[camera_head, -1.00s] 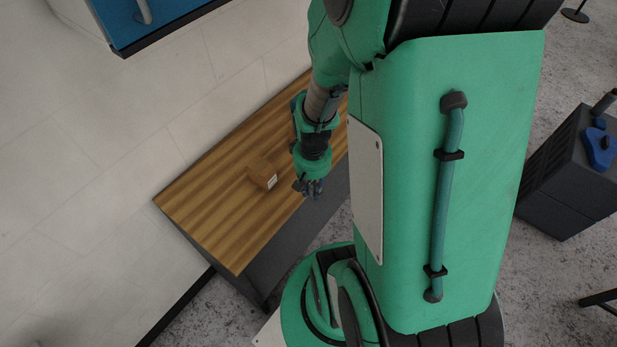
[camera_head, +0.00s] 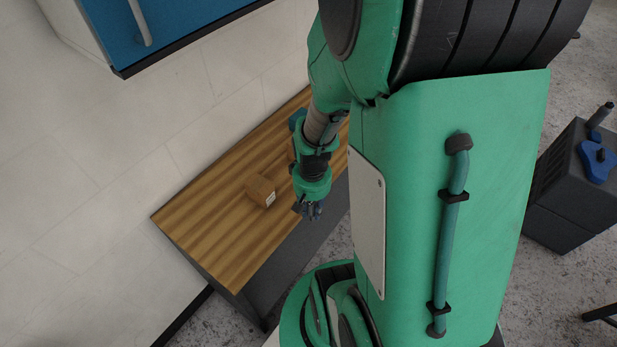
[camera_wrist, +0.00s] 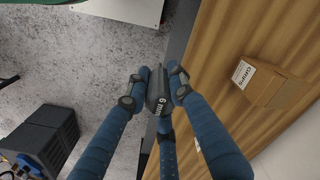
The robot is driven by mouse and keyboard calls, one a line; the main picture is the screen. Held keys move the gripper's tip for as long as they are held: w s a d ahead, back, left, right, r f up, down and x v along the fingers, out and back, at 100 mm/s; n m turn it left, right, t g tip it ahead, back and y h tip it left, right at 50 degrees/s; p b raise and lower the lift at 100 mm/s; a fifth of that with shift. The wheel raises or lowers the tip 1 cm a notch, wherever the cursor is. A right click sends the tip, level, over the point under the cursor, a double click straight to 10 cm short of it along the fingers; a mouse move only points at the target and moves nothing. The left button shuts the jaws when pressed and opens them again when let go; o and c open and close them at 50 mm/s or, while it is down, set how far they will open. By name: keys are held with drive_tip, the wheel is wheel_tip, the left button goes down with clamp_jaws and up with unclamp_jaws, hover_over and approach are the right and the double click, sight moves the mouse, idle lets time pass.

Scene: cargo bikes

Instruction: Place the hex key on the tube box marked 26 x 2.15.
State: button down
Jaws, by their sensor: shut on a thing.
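My gripper (camera_wrist: 157,88) is shut on a dark grey piece marked "6 mm", the hex key (camera_wrist: 158,98). The fingers hide part of it. In the head view my gripper (camera_head: 308,209) is beside the front edge of the wooden bench top, to the right of a small cardboard box (camera_head: 260,190). In the wrist view that box (camera_wrist: 272,88) has a white label that seems to read "GRIPS". I see no box marked 26 x 2.15 in either view.
The wooden bench top (camera_head: 218,220) is mostly bare around the box. A small white patch (camera_wrist: 197,145) shows at the bench beside my finger. A blue cabinet (camera_head: 185,28) hangs on the wall above. A dark grey case with blue parts (camera_head: 568,185) stands on the floor at right.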

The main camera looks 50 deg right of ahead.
drive_tip(key=w+d+r+b, duration=0.2)
drive_tip(key=w+d, duration=0.5)
drive_tip(key=w+d+r+b, duration=0.2)
drive_tip(key=w+d, duration=0.4)
drive_tip(key=d, duration=0.1)
drive_tip(key=w+d+r+b, duration=0.1)
drive_tip(key=w+d+r, duration=0.2)
drive_tip(key=w+d, duration=0.4)
drive_tip(key=shift+w+d+b, duration=0.3)
drive_tip(key=shift+d+b, duration=0.1)
drive_tip(key=shift+d, duration=0.15)
drive_tip(key=b, duration=0.2)
hover_over(295, 118)
drive_tip(key=shift+f, duration=0.75)
drive_tip(key=shift+f, duration=1.75)
drive_tip(key=shift+f, duration=0.1)
